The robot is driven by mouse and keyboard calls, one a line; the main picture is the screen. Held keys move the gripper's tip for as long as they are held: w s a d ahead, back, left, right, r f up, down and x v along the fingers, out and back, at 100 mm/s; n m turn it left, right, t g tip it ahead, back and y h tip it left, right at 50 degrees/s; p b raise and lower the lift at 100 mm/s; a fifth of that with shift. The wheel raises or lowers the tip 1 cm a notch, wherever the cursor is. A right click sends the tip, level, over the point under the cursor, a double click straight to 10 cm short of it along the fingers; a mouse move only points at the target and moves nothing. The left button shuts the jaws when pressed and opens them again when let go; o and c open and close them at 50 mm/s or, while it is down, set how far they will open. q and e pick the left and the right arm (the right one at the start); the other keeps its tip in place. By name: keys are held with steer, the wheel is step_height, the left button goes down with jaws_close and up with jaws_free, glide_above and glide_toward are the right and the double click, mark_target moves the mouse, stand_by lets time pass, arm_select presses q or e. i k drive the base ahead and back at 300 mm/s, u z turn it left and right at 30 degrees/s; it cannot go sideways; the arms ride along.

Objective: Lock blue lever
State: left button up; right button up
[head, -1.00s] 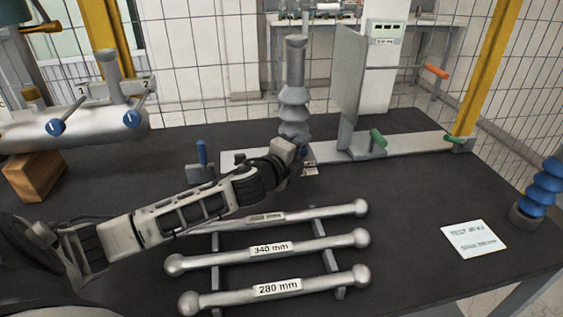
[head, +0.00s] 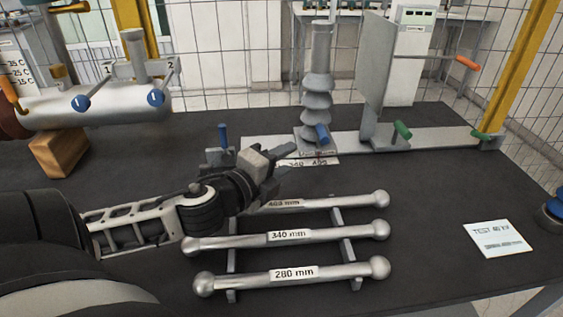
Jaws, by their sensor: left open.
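A blue lever (head: 322,134) sits tilted at the foot of the grey ribbed bushing (head: 318,85), on the pale rail plate. My left gripper (head: 286,162) is open and appears empty, just left of and in front of the bushing's foot, apart from the tilted lever. My left wrist hides part of the rail between the two levers. My right gripper is not in view.
Several silver rods (head: 290,236) lie on a rack in front of my left arm. A grey plate stand with a green lever (head: 402,130) is right of the bushing. A silver tank with blue knobs (head: 156,98) is at left.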

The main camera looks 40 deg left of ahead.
mark_target(226, 156)
steer(key=u, duration=0.05)
steer(key=k, duration=1.5)
steer(key=z, duration=0.05)
